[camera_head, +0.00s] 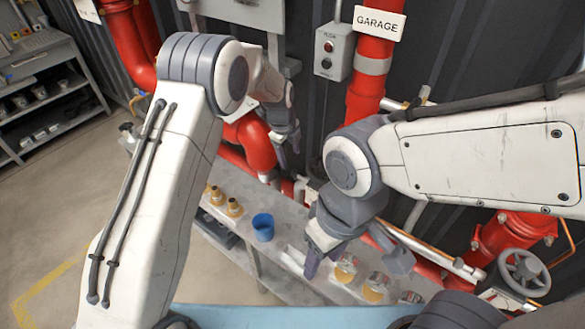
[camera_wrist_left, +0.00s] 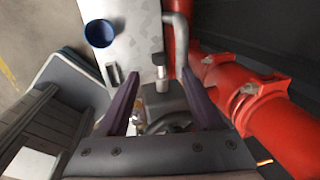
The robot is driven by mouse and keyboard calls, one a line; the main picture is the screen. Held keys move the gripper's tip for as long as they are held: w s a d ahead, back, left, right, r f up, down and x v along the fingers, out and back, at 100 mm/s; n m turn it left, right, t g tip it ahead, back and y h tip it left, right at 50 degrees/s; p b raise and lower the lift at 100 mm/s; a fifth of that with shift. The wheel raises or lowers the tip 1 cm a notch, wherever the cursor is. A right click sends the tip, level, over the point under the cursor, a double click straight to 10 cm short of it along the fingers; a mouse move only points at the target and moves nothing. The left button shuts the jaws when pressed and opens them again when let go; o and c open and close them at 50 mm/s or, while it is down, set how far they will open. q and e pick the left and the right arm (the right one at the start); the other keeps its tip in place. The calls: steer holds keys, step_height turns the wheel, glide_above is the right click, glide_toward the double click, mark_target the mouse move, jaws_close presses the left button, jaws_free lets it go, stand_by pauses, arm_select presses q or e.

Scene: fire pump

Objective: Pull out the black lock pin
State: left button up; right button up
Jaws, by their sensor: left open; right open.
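My left gripper (camera_head: 289,150) is open beside the red pipework at the back in the head view. In the left wrist view its two purple fingers (camera_wrist_left: 160,82) stand apart with nothing clamped between them. A small upright metal pin with a dark top (camera_wrist_left: 160,64) shows between the fingertips, standing on a grey fitting (camera_wrist_left: 163,98); I cannot tell for sure that it is the black lock pin. In the head view the pin is hidden or too small to tell. My right gripper (camera_head: 356,270) is open and empty above the bench, near several amber-and-silver fittings (camera_head: 345,268).
A narrow grey bench (camera_head: 242,247) carries a blue cup (camera_head: 263,227) and brass fittings (camera_head: 234,207). Red pipes (camera_head: 375,60) run behind it, with a grey button box (camera_head: 333,52) beside one. A valve handwheel (camera_head: 524,272) is at right.

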mark_target(293, 171)
arm_select(q)
steer(key=f, duration=0.2)
steer(key=w+f+p, duration=0.1)
steer(key=f, duration=0.2)
steer(key=d+f+p, duration=0.1)
steer(key=f, duration=0.2)
steer(key=shift+w+f, duration=0.15)
steer(key=shift+f, duration=0.1)
jaws_close()
steer(key=shift+w+r, duration=0.1)
stand_by(0.9)
